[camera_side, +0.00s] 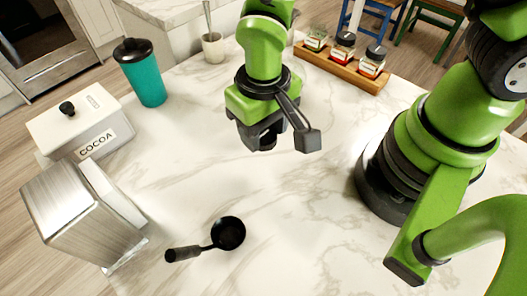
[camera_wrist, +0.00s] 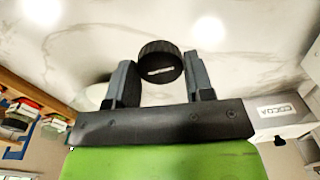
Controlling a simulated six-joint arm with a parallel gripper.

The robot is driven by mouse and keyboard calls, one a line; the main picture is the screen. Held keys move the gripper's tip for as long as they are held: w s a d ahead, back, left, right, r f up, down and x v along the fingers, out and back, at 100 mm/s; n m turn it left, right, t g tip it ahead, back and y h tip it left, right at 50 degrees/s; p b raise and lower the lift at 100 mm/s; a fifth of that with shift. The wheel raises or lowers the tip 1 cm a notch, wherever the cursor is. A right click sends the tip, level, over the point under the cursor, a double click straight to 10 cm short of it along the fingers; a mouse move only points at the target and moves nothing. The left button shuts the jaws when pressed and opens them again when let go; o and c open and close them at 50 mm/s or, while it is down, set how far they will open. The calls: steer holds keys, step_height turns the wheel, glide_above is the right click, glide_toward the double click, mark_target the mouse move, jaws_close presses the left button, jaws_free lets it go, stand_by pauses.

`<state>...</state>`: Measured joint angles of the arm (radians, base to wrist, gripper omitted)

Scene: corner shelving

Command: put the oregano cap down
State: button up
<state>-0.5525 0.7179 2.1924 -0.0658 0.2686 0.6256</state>
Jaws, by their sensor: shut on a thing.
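My gripper (camera_side: 262,140) hangs above the middle of the white marble counter (camera_side: 190,180) in the side view. In the wrist view its two grey fingers stand on either side of the oregano cap (camera_wrist: 160,62), a round black cap with ridged edges and a small pale mark. The gripper is shut on the cap and holds it clear of the counter. In the side view the cap cannot be told apart from the dark fingers. One spice jar (camera_side: 316,40) at the left end of the wooden rack (camera_side: 345,70) shows no black cap.
Two black-capped jars, a middle one (camera_side: 343,47) and a right one (camera_side: 372,62), stand in the rack. A cocoa box (camera_side: 85,122), a metal dispenser (camera_side: 82,212) and a teal tumbler (camera_side: 143,75) stand left. The counter's middle is clear.

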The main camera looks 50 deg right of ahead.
mark_target(263, 163)
steer(key=shift+f, duration=3.2)
steer(key=shift+f, duration=0.15)
steer(key=o, duration=1)
step_height(263, 163, up, 13)
steer(key=shift+w+f, duration=0.1)
steer(key=shift+f, duration=0.05)
steer(key=s+d+r+m+t+y, duration=0.1)
steer(key=s+d+r+t, duration=0.2)
steer(key=r, duration=0.6)
steer(key=s+d+r+m+t+y, duration=0.1)
steer(key=s+d+r+t, duration=0.3)
steer(key=d+r, duration=0.3)
steer(key=shift+s+d+r, duration=0.4)
steer(key=shift+r, duration=0.6)
